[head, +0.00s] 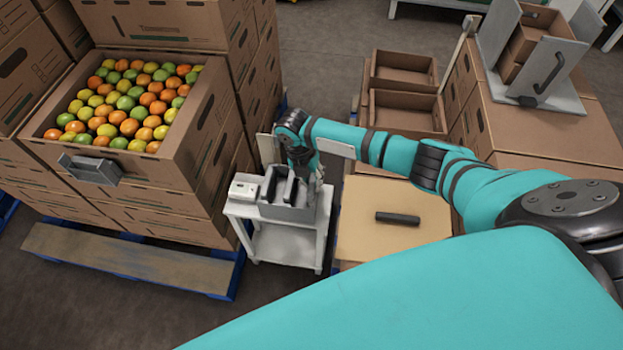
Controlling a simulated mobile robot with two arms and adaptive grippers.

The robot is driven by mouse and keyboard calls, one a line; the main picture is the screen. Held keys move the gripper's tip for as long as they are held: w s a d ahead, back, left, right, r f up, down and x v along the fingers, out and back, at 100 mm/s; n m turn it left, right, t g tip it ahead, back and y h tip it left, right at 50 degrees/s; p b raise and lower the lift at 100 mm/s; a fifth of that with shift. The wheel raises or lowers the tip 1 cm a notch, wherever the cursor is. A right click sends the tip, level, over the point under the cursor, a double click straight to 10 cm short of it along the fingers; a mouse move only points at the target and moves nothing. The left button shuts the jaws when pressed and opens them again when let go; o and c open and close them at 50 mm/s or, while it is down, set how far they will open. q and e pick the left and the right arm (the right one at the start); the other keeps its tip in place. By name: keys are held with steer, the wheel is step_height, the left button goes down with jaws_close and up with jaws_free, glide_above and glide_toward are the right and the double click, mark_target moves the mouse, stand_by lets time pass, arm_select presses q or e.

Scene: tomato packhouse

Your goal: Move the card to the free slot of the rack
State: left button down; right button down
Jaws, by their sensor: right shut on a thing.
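The grey rack (287,211) stands on a small white stand. Dark upright plates (268,184) show in it, with gaps between them. My right gripper (304,172) is at the rack's back right, pointing down, and is shut on the card. The card is mostly hidden by the gripper and the rack, so I cannot tell whether it is inside a slot or above it. Which slot is free is not clear at this size. My left gripper is not in view.
A small white box (243,190) sits left of the rack on the white stand (278,243). A large carton of citrus-coloured fruit (185,170) stands left. At right are a carton with a black bar (398,218) on it and open trays (404,108).

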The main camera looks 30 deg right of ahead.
steer(key=shift+f+b, duration=0.4)
steer(key=shift+f, duration=0.4)
steer(key=shift+f, duration=0.1)
steer(key=shift+f+b, duration=0.4)
steer(key=shift+f, duration=0.25)
steer(key=c, duration=1.2)
jaws_free()
steer(key=shift+r, duration=0.1)
step_height(320, 180, up, 8)
steer(key=p, duration=0.8)
